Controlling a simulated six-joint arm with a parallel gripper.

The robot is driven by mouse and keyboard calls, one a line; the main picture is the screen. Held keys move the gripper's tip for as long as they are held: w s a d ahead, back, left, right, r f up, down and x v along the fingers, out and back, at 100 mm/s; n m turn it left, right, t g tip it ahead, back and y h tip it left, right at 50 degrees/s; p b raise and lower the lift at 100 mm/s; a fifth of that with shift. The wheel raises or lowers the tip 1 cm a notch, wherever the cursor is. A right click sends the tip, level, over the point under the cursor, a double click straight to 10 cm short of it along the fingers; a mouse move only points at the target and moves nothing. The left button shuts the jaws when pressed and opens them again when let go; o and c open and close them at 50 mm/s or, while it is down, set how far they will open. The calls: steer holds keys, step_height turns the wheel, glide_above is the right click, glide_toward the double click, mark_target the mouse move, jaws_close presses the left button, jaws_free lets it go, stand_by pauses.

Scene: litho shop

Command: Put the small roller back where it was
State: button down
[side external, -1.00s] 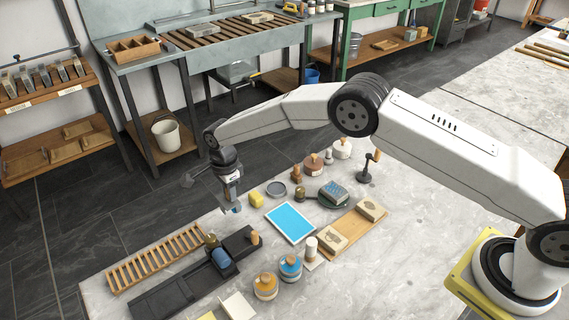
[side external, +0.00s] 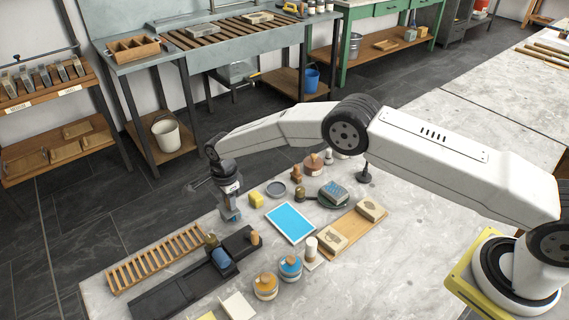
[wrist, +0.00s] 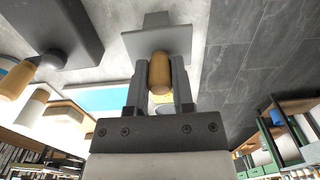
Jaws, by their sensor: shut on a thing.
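My gripper (wrist: 159,85) is shut on the tan wooden handle (wrist: 160,68) of a tool with a wide, flat grey end (wrist: 160,42). In the wrist view the dark slab (wrist: 62,25) is at upper left.
A slatted wooden rack (side external: 155,258) lies left of the slab. A yellow block (side external: 257,200), a grey round dish (side external: 276,188) and a blue sheet (side external: 291,223) lie right of my gripper. Jars (side external: 265,286) stand in front. The marble between rack and blue sheet is partly clear.

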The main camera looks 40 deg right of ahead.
steer(key=shift+f, duration=0.7)
steer(key=shift+c, duration=2.4)
jaws_free()
steer(key=shift+s+d, duration=0.1)
steer(key=shift+s+f, duration=0.1)
step_height(320, 180, up, 14)
steer(key=shift+w+f, duration=0.15)
steer(key=shift+w, duration=0.05)
